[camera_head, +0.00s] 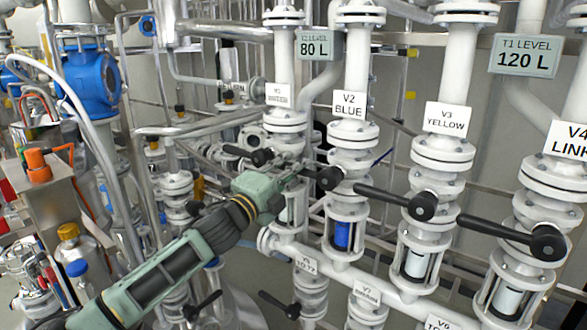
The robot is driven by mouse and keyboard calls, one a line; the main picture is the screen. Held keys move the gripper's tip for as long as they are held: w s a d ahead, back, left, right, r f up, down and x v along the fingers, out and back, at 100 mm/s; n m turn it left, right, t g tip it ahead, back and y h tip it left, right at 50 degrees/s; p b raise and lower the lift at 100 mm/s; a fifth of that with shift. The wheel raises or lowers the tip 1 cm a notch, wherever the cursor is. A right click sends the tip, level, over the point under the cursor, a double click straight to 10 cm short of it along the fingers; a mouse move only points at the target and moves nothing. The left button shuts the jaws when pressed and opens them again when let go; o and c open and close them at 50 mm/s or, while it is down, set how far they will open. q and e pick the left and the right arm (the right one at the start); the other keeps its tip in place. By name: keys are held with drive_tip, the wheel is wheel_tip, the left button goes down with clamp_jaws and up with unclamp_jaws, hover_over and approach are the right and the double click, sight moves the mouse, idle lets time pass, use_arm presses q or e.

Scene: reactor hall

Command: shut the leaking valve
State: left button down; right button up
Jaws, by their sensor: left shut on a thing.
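Four labelled valves stand in a row on white pipes: V1 (285,120), V2 BLUE (351,131), V3 YELLOW (442,150) and V4 (553,180). My left gripper (300,172) is shut on the black V2 lever (330,178), just left of its hub; the jaws hide most of the lever. The V3 lever (423,206) and V4 lever (548,242) point left. The V1 lever (262,157) shows behind my gripper. The V2 sight glass (342,235) shows blue; the V3 glass (414,264) looks pale. No leak is clearly visible. My right gripper is out of view.
Level signs read T2 80 L (314,46) and T1 120 L (523,57). Lower valves, one marked DRAIN (367,292), sit under a white cross pipe (385,288). A steel cabinet (60,200) and dense pipes crowd the left.

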use_arm(q)
drive_tip(key=c, duration=1.8)
unclamp_jaws()
drive_tip(key=shift+a, duration=0.1)
drive_tip(key=shift+c, duration=0.2)
drive_tip(key=shift+o, duration=1)
drive_tip(key=shift+s, duration=0.15)
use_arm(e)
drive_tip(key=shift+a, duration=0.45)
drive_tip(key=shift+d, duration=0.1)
use_arm(q)
drive_tip(key=shift+s+a+f, duration=0.1)
drive_tip(key=shift+s, duration=0.05)
drive_tip(key=v, duration=1.1)
drive_tip(key=shift+s+a, duration=0.15)
drive_tip(key=shift+a, duration=0.1)
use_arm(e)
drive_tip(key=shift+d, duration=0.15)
use_arm(q)
drive_tip(key=shift+f, duration=0.1)
